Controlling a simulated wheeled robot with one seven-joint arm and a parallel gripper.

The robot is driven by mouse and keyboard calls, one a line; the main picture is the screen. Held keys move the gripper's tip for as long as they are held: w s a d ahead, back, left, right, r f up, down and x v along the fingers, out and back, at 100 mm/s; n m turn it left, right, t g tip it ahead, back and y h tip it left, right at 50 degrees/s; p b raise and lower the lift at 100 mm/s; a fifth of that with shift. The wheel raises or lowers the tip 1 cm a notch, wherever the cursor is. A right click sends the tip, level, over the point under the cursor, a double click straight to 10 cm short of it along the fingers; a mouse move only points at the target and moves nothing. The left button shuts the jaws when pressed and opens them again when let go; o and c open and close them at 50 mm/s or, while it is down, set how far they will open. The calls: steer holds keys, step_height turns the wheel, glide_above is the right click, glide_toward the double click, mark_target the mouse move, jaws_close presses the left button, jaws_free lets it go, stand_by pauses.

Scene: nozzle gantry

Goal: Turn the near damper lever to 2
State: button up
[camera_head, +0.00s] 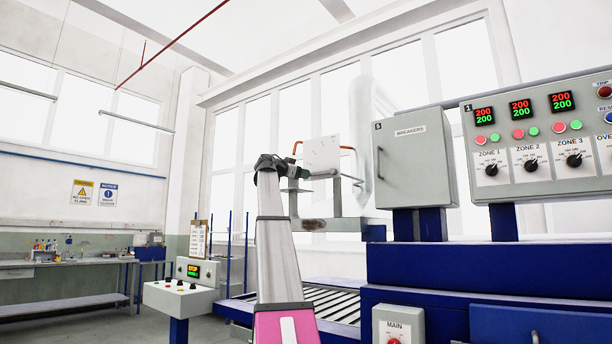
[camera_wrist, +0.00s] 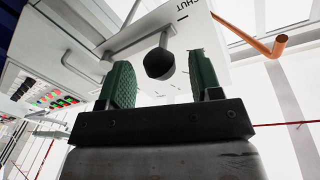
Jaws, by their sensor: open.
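My gripper (camera_head: 298,172) is at the white dial plate (camera_head: 322,154) on the gantry, on the plate's left side in the head view. In the wrist view, my gripper (camera_wrist: 161,74) is open, with a green-padded finger on either side of a dark ball knob (camera_wrist: 159,64). The knob sits on a short grey lever in front of the plate (camera_wrist: 210,55). I see gaps between knob and pads; whether it lies fully between the fingertips I cannot tell. The plate carries the word SHUT and small tick marks. No 2 is legible, so the lever's setting is unclear.
A copper pipe (camera_wrist: 268,45) passes right of the plate. A grey breaker box (camera_head: 413,158) and zone control panel (camera_head: 540,130) stand to the right. A roller conveyor (camera_head: 335,304) lies below. A small console (camera_head: 182,297) stands at lower left.

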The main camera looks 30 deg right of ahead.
mark_target(317, 172)
steer(key=shift+x, duration=2)
jaws_close()
